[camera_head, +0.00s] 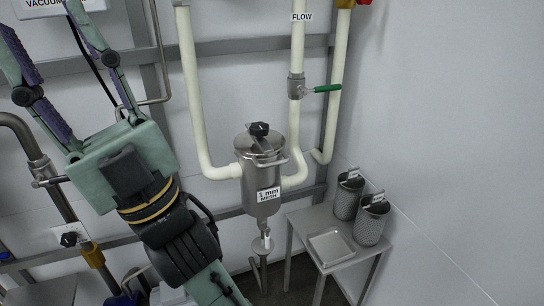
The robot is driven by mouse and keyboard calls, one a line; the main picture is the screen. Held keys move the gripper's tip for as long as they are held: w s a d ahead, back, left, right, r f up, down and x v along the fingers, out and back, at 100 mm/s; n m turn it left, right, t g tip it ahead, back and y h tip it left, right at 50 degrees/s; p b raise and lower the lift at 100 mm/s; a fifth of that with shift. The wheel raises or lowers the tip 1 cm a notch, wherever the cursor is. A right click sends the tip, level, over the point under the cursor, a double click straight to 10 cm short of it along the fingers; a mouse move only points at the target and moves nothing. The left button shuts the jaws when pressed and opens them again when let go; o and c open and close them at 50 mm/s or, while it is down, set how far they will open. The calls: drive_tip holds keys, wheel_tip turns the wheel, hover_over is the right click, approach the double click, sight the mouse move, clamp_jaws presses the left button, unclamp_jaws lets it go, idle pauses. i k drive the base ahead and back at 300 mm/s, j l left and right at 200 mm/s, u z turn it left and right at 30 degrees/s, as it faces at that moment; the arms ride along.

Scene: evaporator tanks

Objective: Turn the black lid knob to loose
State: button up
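The black lid knob (259,129) sits on top of the round metal lid (259,145) of a steel strainer housing (262,190) labelled "1 mm MESH". A small white mark shows on the knob. My gripper (38,18) is at the upper left, its two long fingers spread wide apart and pointing up. The knob and lid are in clear view.
Cream pipes (193,90) flank the housing. A green-handled valve (297,86) is above it to the right, below a "FLOW" label. A small steel table (318,218) at right bears a tray (331,246) and two mesh baskets (371,222). Another black knob (69,239) is at lower left.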

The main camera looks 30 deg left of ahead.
sight(260, 129)
drive_tip(key=j, duration=0.85)
drive_tip(key=k+j+z, duration=0.15)
drive_tip(key=j, duration=0.7)
drive_tip(key=i, duration=0.55)
